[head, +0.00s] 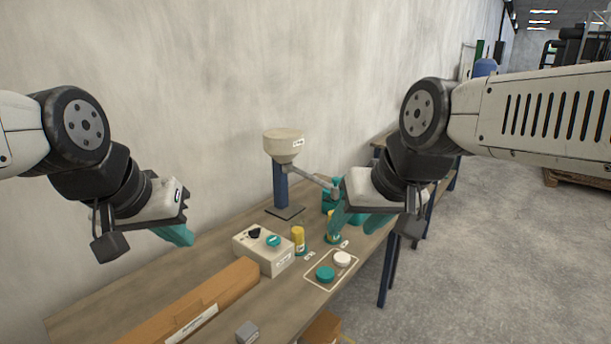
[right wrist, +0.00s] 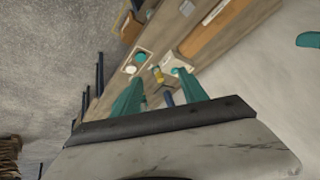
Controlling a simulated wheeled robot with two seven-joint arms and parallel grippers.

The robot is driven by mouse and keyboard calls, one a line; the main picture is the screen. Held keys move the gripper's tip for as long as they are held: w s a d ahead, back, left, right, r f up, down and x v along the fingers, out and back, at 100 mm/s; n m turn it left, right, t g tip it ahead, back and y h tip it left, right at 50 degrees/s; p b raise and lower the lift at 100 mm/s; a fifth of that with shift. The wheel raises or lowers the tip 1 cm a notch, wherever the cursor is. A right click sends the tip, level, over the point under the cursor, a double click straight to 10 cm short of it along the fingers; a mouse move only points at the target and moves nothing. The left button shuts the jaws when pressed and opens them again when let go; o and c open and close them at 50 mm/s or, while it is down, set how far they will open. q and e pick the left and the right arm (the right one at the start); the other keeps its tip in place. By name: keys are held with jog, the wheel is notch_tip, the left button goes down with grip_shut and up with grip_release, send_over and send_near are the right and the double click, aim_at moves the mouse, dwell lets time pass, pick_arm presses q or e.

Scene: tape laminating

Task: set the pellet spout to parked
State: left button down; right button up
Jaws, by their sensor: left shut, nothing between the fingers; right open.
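The pellet hopper (head: 284,146) is a cream funnel on a blue post (head: 280,186) at the back of the bench. Its grey spout arm (head: 312,178) slants down to the right, and its end runs up to my right gripper (head: 358,219), which hides part of it. The right gripper is open above the bench's right part; I cannot tell whether it touches the spout. My left gripper (head: 176,236) is shut and empty, left of the hopper.
A cream control box (head: 263,252) with black and teal knobs stands before the hopper. Yellow-filled containers (head: 298,238) are beside it. A tray (head: 320,284) holds teal and white lids. A long cardboard box (head: 215,300) and a grey block (head: 247,331) lie in front.

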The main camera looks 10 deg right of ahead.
aim_at(335, 180)
dwell(0.3)
jog(key=w+f+m+t, duration=0.25)
jog(key=w+m, duration=0.25)
jog(key=w, duration=1.9)
jog(key=w+d+f+t+h, duration=0.2)
jog(key=w+f+h, duration=0.2)
jog(key=w, duration=0.4)
jog(key=w+d+f+m+t+h, duration=0.1)
jog(key=w+d+f+t+h, duration=0.1)
jog(key=w+f, duration=0.3)
jog(key=w+d+f+m+t+h, duration=0.1)
jog(key=w+f+h, duration=0.4)
jog(key=w, duration=0.6)
jog(key=shift+w+d+t+h, duration=0.1)
jog(key=shift+d+t+h, duration=0.2)
jog(key=shift+d+t, duration=0.5)
jog(key=x, duration=0.8)
jog(key=shift+d, duration=0.1)
grip_shut()
